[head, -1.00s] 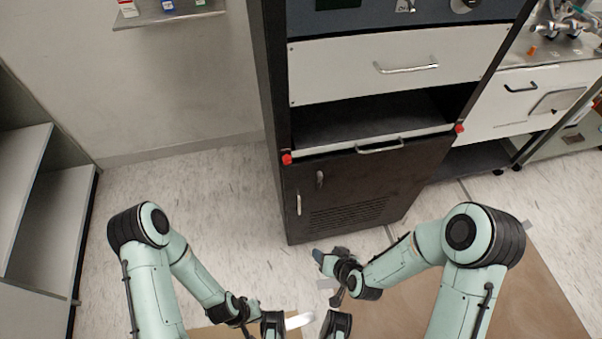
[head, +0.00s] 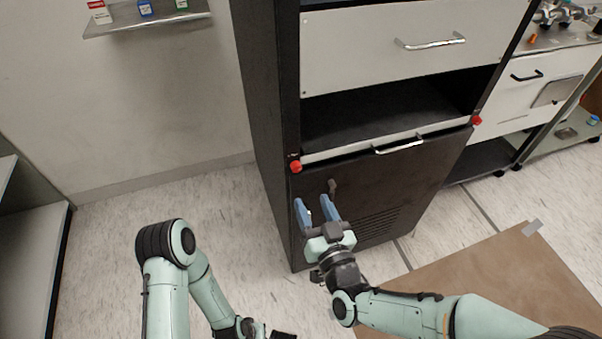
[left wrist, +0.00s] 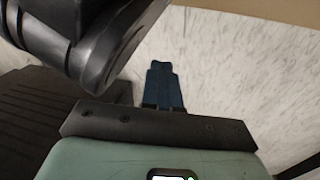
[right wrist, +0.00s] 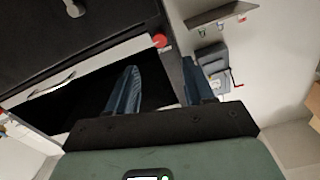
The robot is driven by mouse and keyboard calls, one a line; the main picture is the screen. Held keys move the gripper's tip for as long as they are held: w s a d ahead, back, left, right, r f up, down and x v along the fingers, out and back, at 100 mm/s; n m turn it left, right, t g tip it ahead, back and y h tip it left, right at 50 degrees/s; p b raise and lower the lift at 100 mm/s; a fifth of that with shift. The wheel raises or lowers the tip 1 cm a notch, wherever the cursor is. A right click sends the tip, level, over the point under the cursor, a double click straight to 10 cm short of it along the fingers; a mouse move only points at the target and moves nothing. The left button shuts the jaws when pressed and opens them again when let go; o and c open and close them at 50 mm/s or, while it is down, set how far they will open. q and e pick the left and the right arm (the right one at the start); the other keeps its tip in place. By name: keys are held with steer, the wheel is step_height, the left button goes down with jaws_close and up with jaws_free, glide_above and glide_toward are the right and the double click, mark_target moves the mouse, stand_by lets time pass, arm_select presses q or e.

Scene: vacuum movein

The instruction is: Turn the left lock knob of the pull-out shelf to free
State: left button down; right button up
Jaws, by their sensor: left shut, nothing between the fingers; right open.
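The left lock knob (head: 296,167) is a small red knob at the left end of the pull-out shelf's pale front strip (head: 350,150). A red knob, which looks to be the same one, shows in the right wrist view (right wrist: 160,41), beyond and between the fingertips. My right gripper (head: 312,200) is open and empty, with blue fingers in front of the dark cabinet door, below the knob and apart from it in the picture. The knob's exact angle is too small to read.
A second red knob (head: 476,120) is at the shelf's right end, with a metal handle (head: 398,145) between. A drawer (head: 420,45) is above the dark opening. The door has a small latch (head: 332,186). A wall shelf (head: 150,22) hangs at left; floor below it is clear.

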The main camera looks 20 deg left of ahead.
mark_target(297, 169)
steer(key=b+x, duration=0.1)
steer(key=x, duration=0.9)
steer(key=shift+w+a+f, duration=0.1)
steer(key=shift+w+a, duration=0.1)
steer(key=shift+a, duration=0.05)
arm_select(q)
steer(key=s+f, duration=0.1)
steer(key=s+f+g, duration=0.1)
steer(key=s, duration=0.1)
steer(key=shift+a+f, duration=0.1)
steer(key=shift+a, duration=0.1)
arm_select(e)
jaws_close()
